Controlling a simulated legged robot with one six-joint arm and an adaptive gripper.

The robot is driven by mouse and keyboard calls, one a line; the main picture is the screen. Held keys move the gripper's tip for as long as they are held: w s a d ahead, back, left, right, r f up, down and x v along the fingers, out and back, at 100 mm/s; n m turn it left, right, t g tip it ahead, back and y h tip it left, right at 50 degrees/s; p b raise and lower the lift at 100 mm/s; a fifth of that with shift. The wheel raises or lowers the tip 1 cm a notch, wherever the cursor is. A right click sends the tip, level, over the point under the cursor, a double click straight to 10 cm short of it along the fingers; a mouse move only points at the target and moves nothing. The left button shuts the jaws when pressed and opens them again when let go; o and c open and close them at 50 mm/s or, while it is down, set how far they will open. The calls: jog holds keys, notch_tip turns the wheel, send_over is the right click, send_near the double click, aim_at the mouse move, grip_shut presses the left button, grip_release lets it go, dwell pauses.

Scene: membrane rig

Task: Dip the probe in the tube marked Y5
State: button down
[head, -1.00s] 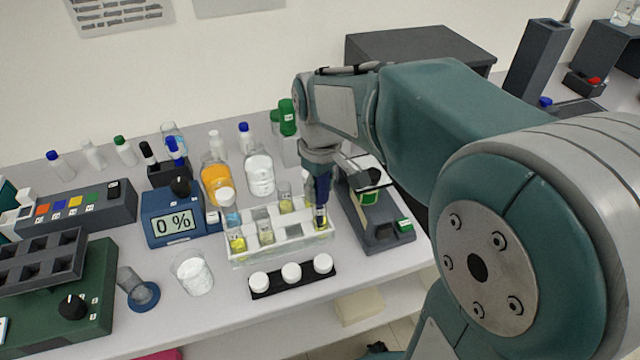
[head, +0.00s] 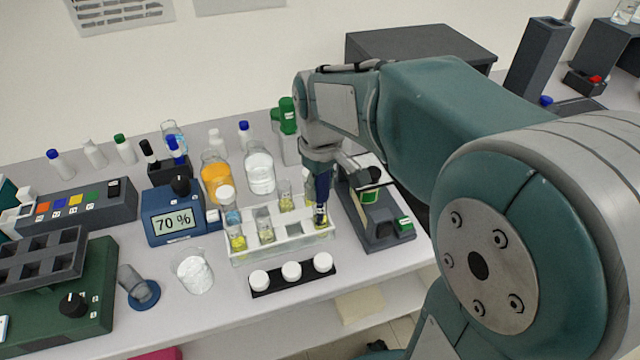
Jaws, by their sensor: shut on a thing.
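A clear rack (head: 285,251) on the bench holds several tubes with yellow liquid. One tube (head: 239,242) stands at its front left, another (head: 266,230) near the front middle, and one (head: 285,196) further back. My gripper (head: 322,178) is above the right end of the rack, shut on the dark blue probe (head: 322,189). The probe points down, and its lower end is at the front right tube (head: 320,219). I cannot read the tube marks, so I cannot tell which is Y5. A blue meter (head: 172,216) at the left reads 70 %.
A black strip with several white caps (head: 291,271) lies in front of the rack. A beaker of white material (head: 193,271) stands to its left. A dark instrument (head: 378,222) is close at the right.

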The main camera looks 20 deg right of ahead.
jog(key=shift+r, duration=5.6)
